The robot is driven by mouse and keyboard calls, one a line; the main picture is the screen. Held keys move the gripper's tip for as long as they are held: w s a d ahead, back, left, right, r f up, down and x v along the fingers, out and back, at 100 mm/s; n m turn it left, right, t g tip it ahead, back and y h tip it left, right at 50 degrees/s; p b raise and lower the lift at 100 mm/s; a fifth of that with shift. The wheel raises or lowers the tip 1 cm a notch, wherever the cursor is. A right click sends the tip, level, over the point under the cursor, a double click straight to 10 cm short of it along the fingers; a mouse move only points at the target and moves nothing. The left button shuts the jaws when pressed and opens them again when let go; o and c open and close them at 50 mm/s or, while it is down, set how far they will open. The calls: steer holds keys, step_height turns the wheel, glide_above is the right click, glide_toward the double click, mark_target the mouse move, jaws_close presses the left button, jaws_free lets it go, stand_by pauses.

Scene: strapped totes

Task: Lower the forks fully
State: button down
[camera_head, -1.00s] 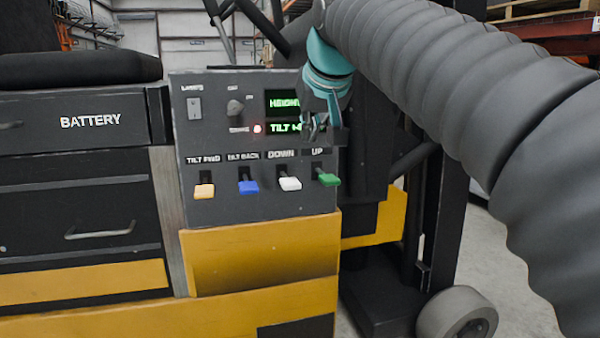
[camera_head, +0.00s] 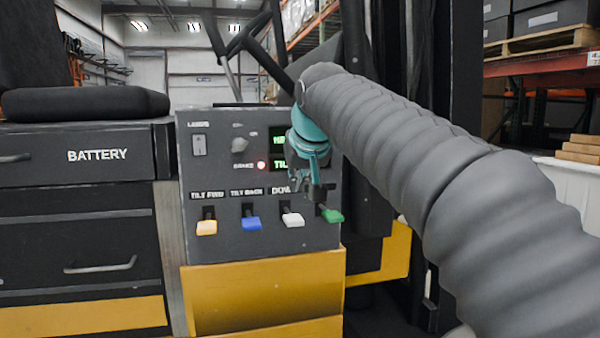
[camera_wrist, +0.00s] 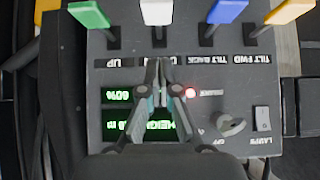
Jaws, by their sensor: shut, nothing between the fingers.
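The control panel (camera_head: 225,240) on the yellow truck carries a row of levers. The white lever (camera_head: 292,219) sits under the label DOWN, with the green lever (camera_head: 331,215) to its right and the blue lever (camera_head: 251,223) to its left. My gripper (camera_head: 316,192) is shut and empty, in front of the panel just above the white and green levers. The upside-down wrist view shows my gripper (camera_wrist: 157,68) pointing towards the white lever (camera_wrist: 157,12), apart from it in the picture. My gripper covers part of the DOWN label and the displays. The forks cannot be seen.
The yellow TILT FWD lever (camera_head: 206,227) is at the row's left end. A lit red brake lamp (camera_head: 261,166), a knob (camera_head: 239,145) and a lamp switch (camera_head: 199,146) sit above. The green display (camera_wrist: 140,122) is partly covered. A steering wheel stands behind the panel.

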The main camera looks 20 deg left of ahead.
mark_target(292, 216)
steer(key=x, duration=0.3)
steer(key=shift+w+a+f, duration=0.1)
steer(key=shift+f, duration=0.1)
step_height(292, 216, down, 2)
steer(key=shift+f+b, duration=0.2)
steer(key=shift+b, duration=0.3)
steer(key=shift+f, duration=0.75)
